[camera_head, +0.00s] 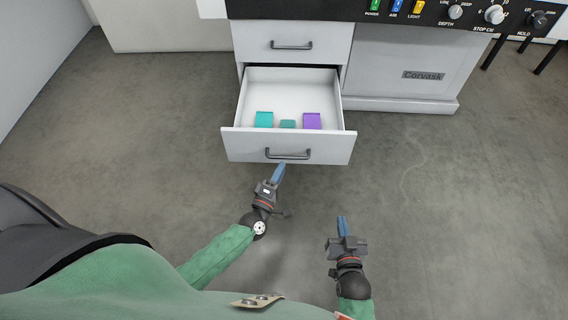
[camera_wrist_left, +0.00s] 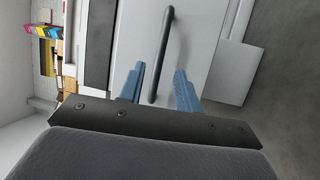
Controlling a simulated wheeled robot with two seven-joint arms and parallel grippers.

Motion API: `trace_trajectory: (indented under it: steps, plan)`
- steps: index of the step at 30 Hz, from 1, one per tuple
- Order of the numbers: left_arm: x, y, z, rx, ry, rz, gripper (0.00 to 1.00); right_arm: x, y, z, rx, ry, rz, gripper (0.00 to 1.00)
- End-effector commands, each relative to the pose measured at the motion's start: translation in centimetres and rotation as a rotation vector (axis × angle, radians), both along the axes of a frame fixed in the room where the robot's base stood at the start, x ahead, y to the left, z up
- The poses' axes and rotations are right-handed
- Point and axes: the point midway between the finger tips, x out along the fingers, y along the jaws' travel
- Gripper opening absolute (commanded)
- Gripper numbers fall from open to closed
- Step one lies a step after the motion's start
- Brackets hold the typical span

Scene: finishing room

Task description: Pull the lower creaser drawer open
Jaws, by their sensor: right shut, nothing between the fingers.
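The lower creaser drawer (camera_head: 240,146) stands pulled out from the white cabinet, its inside showing from above. Its dark bar handle (camera_head: 287,156) is on the front panel. My left gripper (camera_head: 280,168) is just in front of that handle. In the left wrist view its blue fingers (camera_wrist_left: 160,72) are apart, one on each side of the handle (camera_wrist_left: 164,45) in the picture; I cannot tell whether they touch it. My right gripper (camera_head: 342,222) is shut and empty, lower and to the right, away from the drawer.
Two teal items (camera_head: 264,119) and a purple one (camera_head: 312,121) lie in the drawer. The upper drawer (camera_head: 255,45) is closed. A control panel with knobs (camera_head: 494,14) runs above the cabinet. The grey floor (camera_head: 460,210) is clear around the drawer.

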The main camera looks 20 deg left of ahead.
Motion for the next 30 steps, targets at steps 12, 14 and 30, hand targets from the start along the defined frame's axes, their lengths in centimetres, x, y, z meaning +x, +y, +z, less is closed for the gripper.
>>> trace_trajectory:
  steps: [12,14,30]
  plan:
    - [-3.2,0.4,-0.5,0.000,-0.001,0.000,0.33,-0.4,0.0,-0.5,-0.001,0.012,0.000,0.00]
    - [-3.2,0.4,-0.5,0.000,-0.001,0.000,0.33,-0.4,0.0,-0.6,-0.001,0.012,0.000,0.00]
    - [-3.2,0.3,-0.6,0.028,-0.003,0.004,0.33,0.0,-0.1,-0.1,-0.002,0.002,0.000,0.00]
